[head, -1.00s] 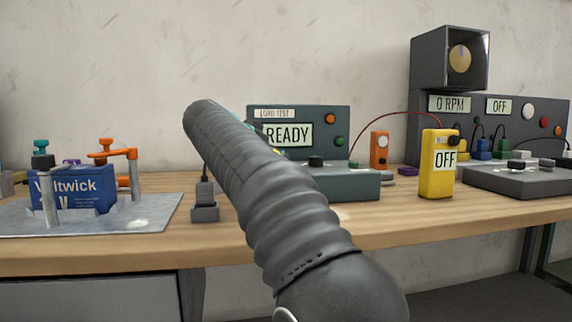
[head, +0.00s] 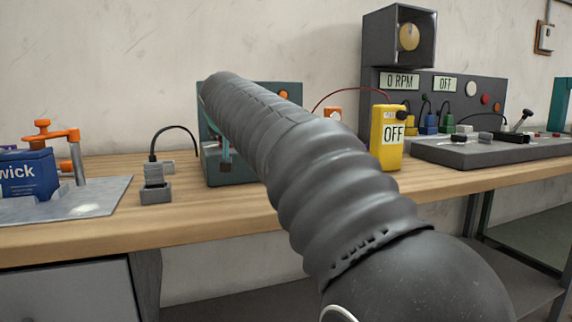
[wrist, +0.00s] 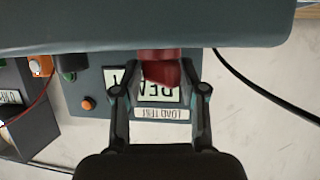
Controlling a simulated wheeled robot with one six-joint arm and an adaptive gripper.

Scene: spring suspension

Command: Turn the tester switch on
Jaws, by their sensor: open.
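The load test unit (head: 290,93) is a dark teal box on the bench, largely hidden by my arm in the head view. In the wrist view, its panel appears upside down, with a "LOAD TEST" label (wrist: 162,113) and a partly covered display (wrist: 148,92). A red piece (wrist: 160,70), perhaps the switch, shows between the fingertips of my gripper (wrist: 160,88); the fingers are open to either side of it. I cannot tell whether they touch it. A yellow handheld meter (head: 389,150) reads OFF and stands to the right.
A grey socket block (head: 156,190) with a black cable sits left of the unit. A blue battery (head: 25,175) and orange clamp (head: 72,135) stand far left. A grey control board (head: 470,155) and an "0 RPM" panel (head: 468,90) are right. The wooden bench (head: 110,225) is clear in front.

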